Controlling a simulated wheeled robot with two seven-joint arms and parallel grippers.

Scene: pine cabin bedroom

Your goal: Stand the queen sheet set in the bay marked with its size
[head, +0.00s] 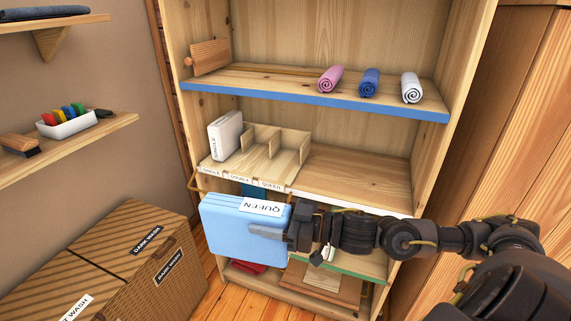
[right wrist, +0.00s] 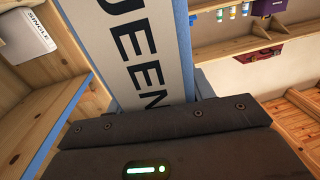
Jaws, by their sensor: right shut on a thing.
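The queen sheet set (head: 240,229) is a light blue folded pack with a white QUEEN label, in front of the shelf unit. My right gripper (head: 290,227) is shut on its right edge and holds it in the air, below the divider's front. The pack's label also shows close up in the right wrist view (right wrist: 150,50). The wooden divider (head: 291,150) stands on the middle shelf, with bays labelled SINGLE, DOUBLE and QUEEN from left to right. A white SINGLE set (head: 225,136) stands in the left bay; the other two look empty. My left gripper is out of view.
A blue-edged shelf (head: 300,97) above the bays holds three rolled towels (head: 369,82) and a wooden piece. The middle shelf is clear right of the divider. A woven hamper (head: 110,255) with DARK WASH labels stands at the lower left.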

